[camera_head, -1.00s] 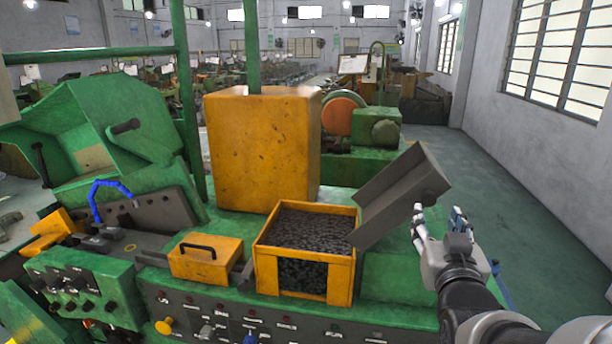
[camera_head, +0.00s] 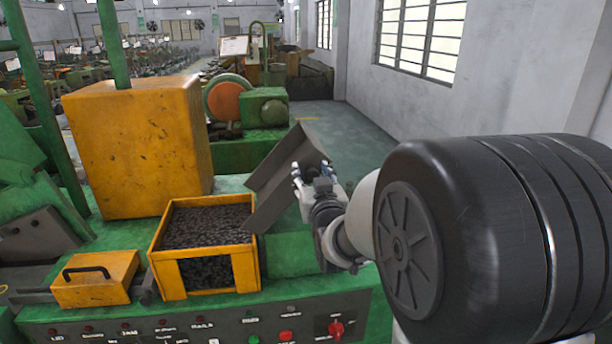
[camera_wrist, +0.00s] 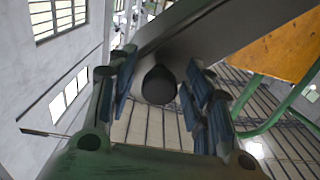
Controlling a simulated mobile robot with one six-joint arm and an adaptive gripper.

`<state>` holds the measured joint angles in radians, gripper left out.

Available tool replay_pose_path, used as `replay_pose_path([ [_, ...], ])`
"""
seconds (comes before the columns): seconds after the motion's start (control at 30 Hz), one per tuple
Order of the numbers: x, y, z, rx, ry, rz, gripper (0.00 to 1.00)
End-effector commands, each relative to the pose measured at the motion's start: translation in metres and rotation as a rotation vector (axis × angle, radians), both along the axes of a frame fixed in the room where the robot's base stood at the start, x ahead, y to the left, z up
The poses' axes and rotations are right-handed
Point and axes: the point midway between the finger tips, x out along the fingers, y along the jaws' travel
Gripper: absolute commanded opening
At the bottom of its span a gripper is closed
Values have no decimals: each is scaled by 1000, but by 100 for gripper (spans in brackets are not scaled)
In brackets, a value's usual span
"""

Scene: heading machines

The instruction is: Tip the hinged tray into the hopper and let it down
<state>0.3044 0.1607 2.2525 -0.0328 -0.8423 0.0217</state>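The grey hinged tray (camera_head: 278,180) is tilted, its low end at the right rim of the yellow hopper (camera_head: 165,270) and its far end raised up to the right. Dark small pieces (camera_head: 205,228) fill the hopper. My gripper (camera_head: 305,177) is at the raised tray's right side, overlapping it in the head view. In the wrist view, the open fingers (camera_wrist: 158,95) stand on either side of a dark rounded knob (camera_wrist: 159,84) by the grey tray (camera_wrist: 225,30). Gaps show between the fingers and the knob. The tray's hinge is not clearly visible.
A large yellow box (camera_head: 140,145) stands behind the hopper, and a small yellow lid with a handle (camera_head: 95,280) lies to its left. A control panel (camera_head: 200,325) runs along the front. The floor (camera_head: 345,135) beyond the tray is open. My arm blocks the right side.

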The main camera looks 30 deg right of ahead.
Motion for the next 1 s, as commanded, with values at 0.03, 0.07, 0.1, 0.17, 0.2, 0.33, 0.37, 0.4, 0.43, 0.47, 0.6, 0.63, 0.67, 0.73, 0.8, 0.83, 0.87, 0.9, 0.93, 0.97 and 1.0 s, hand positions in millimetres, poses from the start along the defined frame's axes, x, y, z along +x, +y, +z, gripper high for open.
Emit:
replay_pose_path([
  [0.03,0,0,0,0,0,0,41],
  [0.07,0,0,0,0,0,0,39],
  [0.1,0,0,0,0,0,0,36],
  [0.17,0,0,0,0,0,0,32],
  [0.2,0,0,0,0,0,0,30],
  [0.33,0,0,0,0,0,0,21],
  [0.37,0,0,0,0,0,0,19],
  [0.4,0,0,0,0,0,0,16],
  [0.43,0,0,0,0,0,0,14],
  [0.47,0,0,0,0,0,0,12],
  [0.6,0,0,0,0,0,0,3],
  [0.63,0,0,0,0,0,0,1],
  [0.67,0,0,0,0,0,0,0],
  [0.73,0,0,0,0,0,0,0],
  [0.8,0,0,0,0,-1,0,0],
  [0.83,0,0,0,0,-1,0,0],
  [0.87,0,0,0,0,-1,0,0],
  [0.9,0,0,1,0,-1,0,0],
  [0.93,0,0,1,0,-1,0,0],
  [0.97,0,0,0,1,-1,0,0],
  [1.0,0,0,0,2,-2,0,0],
])
